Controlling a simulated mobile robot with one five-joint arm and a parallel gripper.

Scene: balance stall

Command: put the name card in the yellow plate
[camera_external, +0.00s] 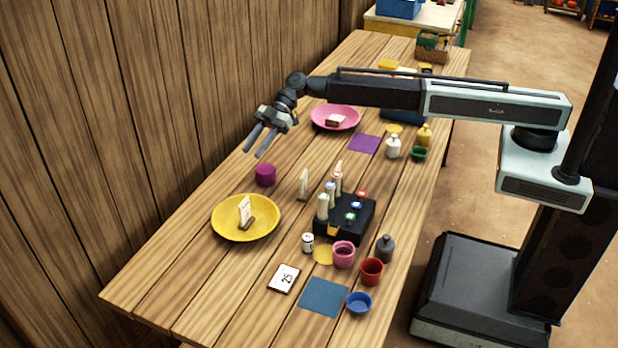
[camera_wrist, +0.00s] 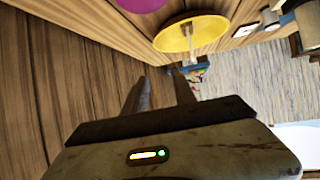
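The yellow plate (camera_external: 228,226) sits at the left of the table; it also shows at the top of the wrist view (camera_wrist: 212,28). A white card on a brown base (camera_external: 245,212) stands upright in it, and no writing on it is readable. Another white card (camera_external: 303,185) stands on the table right of the plate. Which one is the name card I cannot tell. My gripper (camera_external: 256,144) is raised near the wooden wall, beyond the plate and apart from it. Its two fingers (camera_wrist: 160,92) are spread with nothing between them.
A magenta cup (camera_external: 265,175) stands between my gripper and the plate. A pink plate (camera_external: 322,121) holds a small block-like item. A black tray (camera_external: 350,230) holds several bottles. Table left of the yellow plate is clear.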

